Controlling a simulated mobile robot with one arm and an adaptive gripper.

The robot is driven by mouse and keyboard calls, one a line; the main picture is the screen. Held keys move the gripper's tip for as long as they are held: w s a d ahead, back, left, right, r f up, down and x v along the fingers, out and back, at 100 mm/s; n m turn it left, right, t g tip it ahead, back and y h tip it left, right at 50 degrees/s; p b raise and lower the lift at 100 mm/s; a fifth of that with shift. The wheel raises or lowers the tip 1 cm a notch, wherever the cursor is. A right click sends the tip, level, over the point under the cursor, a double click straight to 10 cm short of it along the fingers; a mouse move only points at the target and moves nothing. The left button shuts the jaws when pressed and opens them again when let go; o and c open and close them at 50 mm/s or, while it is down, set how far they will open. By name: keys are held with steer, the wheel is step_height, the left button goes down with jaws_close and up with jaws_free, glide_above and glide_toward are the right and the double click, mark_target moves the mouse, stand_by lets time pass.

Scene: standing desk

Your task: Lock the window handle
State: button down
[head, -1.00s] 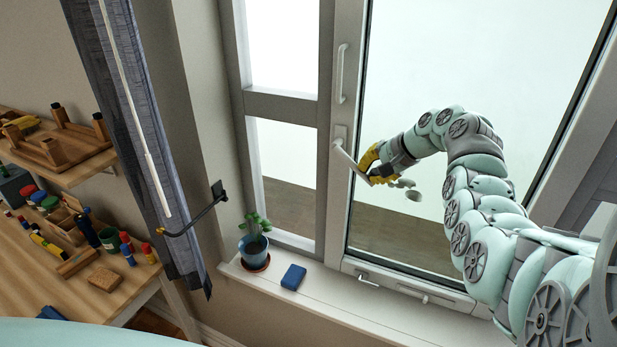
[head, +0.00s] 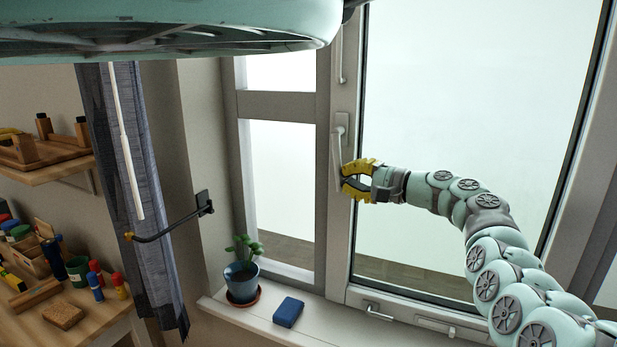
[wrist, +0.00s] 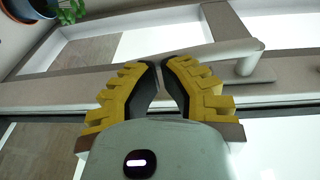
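The white window handle (head: 336,160) is on the window frame's left upright. Its lever hangs almost straight down from its mount, leaning slightly left. My gripper (head: 345,180), with yellow fingers and dark inner pads, is at the lever's lower part, just to its right. The fingers are partly open, one above the other along the lever, not closed around it. In the wrist view the handle (wrist: 225,54) runs behind the fingertips (wrist: 161,63), which are separated by a narrow gap. I cannot tell whether the tips touch it.
A second slim handle (head: 340,60) is higher on the frame. The sill (head: 215,312) holds a potted plant (head: 242,275) and a blue block (head: 288,312). A dark wall hook (head: 170,228) and curtain (head: 150,200) are left, beside a cluttered workbench (head: 90,330).

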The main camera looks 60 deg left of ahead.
steer(key=shift+s+a+f+b, duration=0.15)
steer(key=shift+s+a+b, duration=0.25)
steer(key=shift+b, duration=0.4)
steer(key=shift+a, duration=0.1)
steer(key=f+b+v, duration=0.1)
steer(key=v, duration=1.3)
steer(key=shift+w, duration=0.25)
steer(key=shift+s, duration=0.1)
